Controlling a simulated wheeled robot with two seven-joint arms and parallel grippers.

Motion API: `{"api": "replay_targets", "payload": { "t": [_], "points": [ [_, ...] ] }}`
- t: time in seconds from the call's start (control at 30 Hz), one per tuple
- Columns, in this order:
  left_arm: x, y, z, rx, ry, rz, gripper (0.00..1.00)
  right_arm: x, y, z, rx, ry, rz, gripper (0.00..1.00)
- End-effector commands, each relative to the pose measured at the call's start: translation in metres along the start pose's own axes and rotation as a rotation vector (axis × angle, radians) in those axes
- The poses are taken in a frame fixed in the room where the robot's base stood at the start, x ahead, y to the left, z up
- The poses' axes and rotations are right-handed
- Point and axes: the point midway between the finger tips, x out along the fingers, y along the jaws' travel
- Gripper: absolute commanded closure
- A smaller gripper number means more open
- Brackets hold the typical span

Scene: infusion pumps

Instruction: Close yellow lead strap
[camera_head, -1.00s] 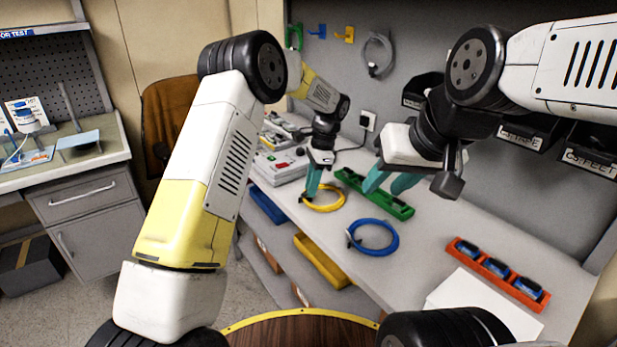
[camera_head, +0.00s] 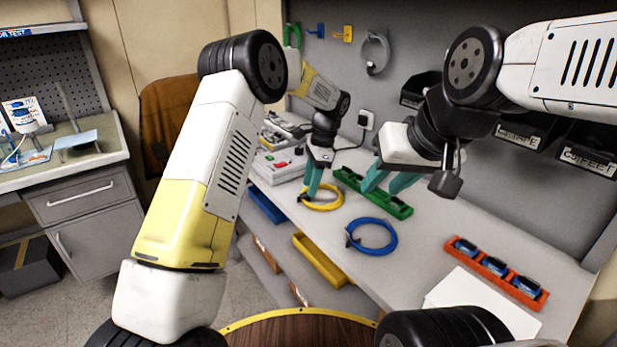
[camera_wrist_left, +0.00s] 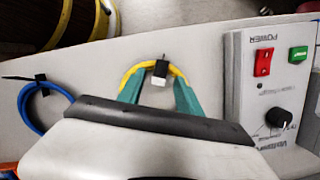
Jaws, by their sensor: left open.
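The yellow lead (camera_head: 325,207) lies coiled on the grey bench, and its far part also shows in the left wrist view (camera_wrist_left: 174,70). A black strap with a white tab (camera_wrist_left: 160,73) sits on the coil, between my left fingers in that view; whether it is fastened cannot be told. My left gripper (camera_head: 312,184) is open, its teal fingers pointing down at the coil; they also show apart in the left wrist view (camera_wrist_left: 160,94). My right gripper (camera_head: 388,181) has its teal fingers apart over the green tray; nothing shows between them.
A blue coiled lead (camera_head: 372,250) lies in front of the green tray (camera_head: 350,178). A pump with red and green switches (camera_wrist_left: 275,85) stands beside the yellow coil. An orange tray (camera_head: 497,271) with blue items is at the right. Free bench lies around the blue coil.

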Motion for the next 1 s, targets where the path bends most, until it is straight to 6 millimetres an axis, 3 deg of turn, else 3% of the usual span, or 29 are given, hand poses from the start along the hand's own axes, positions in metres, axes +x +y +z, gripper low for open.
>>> {"api": "replay_targets", "payload": {
  "t": [0.2,0.4,0.83,1.0],
  "points": [
    [-0.038,-0.001,-0.001,-0.001,0.004,-0.004,0.58,0.0,0.0,0.0,0.0,0.0,0.0,0.64],
    [-0.064,0.0,-0.001,0.001,0.002,-0.002,0.58,0.0,0.0,0.0,0.0,0.0,0.0,0.64],
    [-0.072,0.0,0.001,-0.002,0.003,-0.002,0.58,0.0,0.0,0.0,0.0,0.0,0.0,0.64],
    [-0.095,0.005,0.025,-0.073,0.043,-0.02,0.58,0.0,0.0,0.0,0.0,0.0,0.0,0.64]
  ]
}}
